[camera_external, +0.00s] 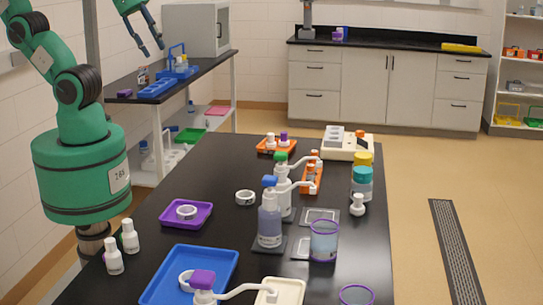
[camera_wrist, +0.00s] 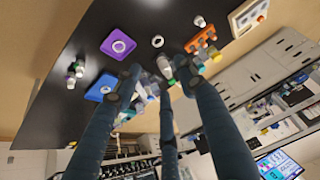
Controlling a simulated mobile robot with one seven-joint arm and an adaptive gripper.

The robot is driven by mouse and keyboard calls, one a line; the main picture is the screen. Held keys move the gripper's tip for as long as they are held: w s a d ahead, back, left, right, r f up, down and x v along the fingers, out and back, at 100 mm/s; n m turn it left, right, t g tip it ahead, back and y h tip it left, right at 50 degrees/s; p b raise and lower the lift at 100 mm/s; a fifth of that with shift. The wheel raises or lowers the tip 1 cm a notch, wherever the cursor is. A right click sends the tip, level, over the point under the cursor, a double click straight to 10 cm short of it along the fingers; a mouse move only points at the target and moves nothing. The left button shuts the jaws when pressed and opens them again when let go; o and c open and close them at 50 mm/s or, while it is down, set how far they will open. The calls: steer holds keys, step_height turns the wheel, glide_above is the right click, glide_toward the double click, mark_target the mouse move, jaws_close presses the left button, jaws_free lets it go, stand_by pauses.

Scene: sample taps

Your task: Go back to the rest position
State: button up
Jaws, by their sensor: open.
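My gripper (camera_external: 150,46) hangs at the top left of the external view, high above the black table (camera_external: 180,152), with its fingers spread and nothing between them. In the wrist view my gripper (camera_wrist: 162,78) shows long dark fingers reaching toward the table, apart from everything on it. Two pump bottles, one with a blue cap (camera_external: 270,222) and one with a green cap (camera_external: 282,190), stand upright in the middle of the table.
A blue tray (camera_external: 215,262), a purple tray (camera_external: 200,222), an orange tray (camera_external: 264,148) and a purple-rimmed beaker (camera_external: 323,241) are on the table. Two small white bottles (camera_external: 114,256) stand at its left edge. A side bench (camera_external: 215,72) is behind my arm. The floor at right is clear.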

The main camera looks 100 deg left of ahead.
steer(key=shift+f, duration=0.1)
steer(key=shift+f+b, duration=1.1)
steer(key=shift+b, duration=0.1)
stand_by(0.5)
